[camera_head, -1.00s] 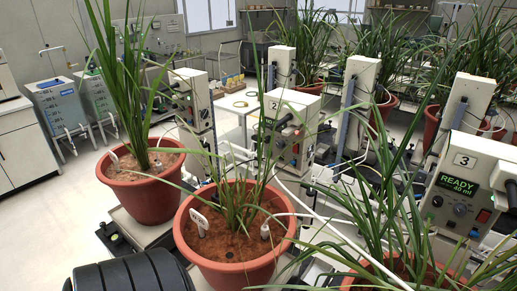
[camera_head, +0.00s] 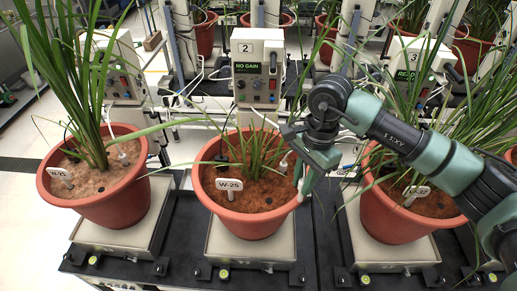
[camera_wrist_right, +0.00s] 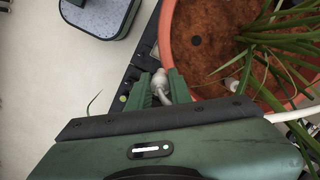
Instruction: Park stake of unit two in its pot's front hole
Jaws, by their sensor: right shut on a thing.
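The unit two pot (camera_head: 246,222) is terracotta, with grassy leaves and a W-25 label (camera_head: 229,184), in the middle of the head view. A dark round hole (camera_wrist_right: 197,40) shows in its soil in the right wrist view; it also shows in the head view (camera_head: 268,201). My right gripper (camera_wrist_right: 163,88) is shut on a pale stake (camera_wrist_right: 160,80) with a bent tube, just outside the pot's rim. In the head view my right gripper (camera_head: 303,190) is at the pot's right side. Another pale fitting (camera_wrist_right: 231,84) stands in the soil. My left gripper is not in view.
The unit two box (camera_head: 257,72) behind the pot reads NO GAIN. A left pot (camera_head: 95,200) and a right pot (camera_head: 398,222) stand on neighbouring platforms. Leaves and a white tube (camera_wrist_right: 290,113) lie close to my right gripper. The soil around the hole is bare.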

